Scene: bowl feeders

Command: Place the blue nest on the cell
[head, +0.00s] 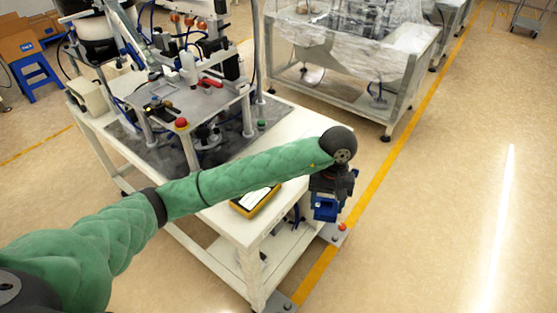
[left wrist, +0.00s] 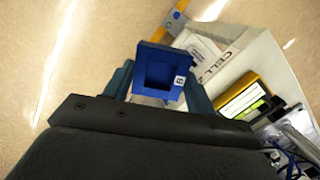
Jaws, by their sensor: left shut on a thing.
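The blue nest (head: 325,209) is a small square block with an opening, held below my left wrist beyond the right end of the white workbench. My left gripper (head: 328,196) is shut on it. In the left wrist view the nest (left wrist: 153,73) sits between the two teal fingers, with a small white tag on its right side. The cell is the white bench (head: 225,218); its edge carries the lettering CELL in the left wrist view (left wrist: 214,66). The nest hangs in front of part of this edge there. My right gripper is not in view.
A yellow-framed device (head: 254,201) lies on the bench near its front edge. A metal fixture (head: 180,100) with tubes and buttons stands further back. A second frame machine (head: 350,60) stands behind. A yellow floor line (head: 385,170) runs past the bench; floor to the right is clear.

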